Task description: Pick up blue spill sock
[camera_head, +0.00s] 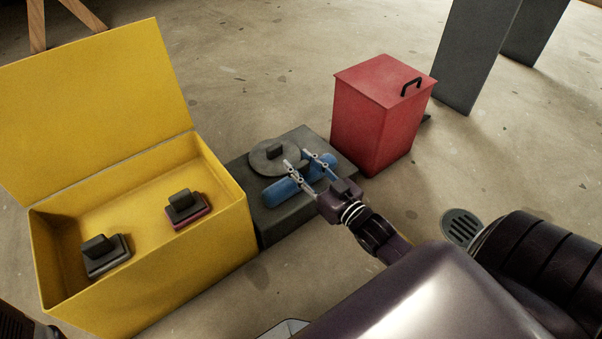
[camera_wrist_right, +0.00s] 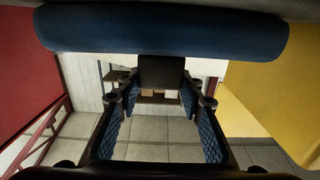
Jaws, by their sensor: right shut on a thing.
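The blue spill sock (camera_head: 279,192) is a blue roll at the dark grey block, in front of a round grey lid-like disc. My right gripper (camera_head: 298,159) reaches over it from the lower right and is shut on its middle. The sock's ends show to either side of the fingers. In the right wrist view the sock (camera_wrist_right: 165,32) spans the top as a wide blue roll, with the padded fingers (camera_wrist_right: 158,90) below it. Whether the sock touches the block is hard to tell. My left gripper is not in view.
The dark grey block (camera_head: 279,222) stands between an open yellow bin (camera_head: 200,262) and a red box (camera_head: 370,120) with a black handle. Two handled blocks, one dark (camera_head: 105,262) and one pink-edged (camera_head: 186,218), lie in the bin. A floor drain (camera_head: 460,226) is at right.

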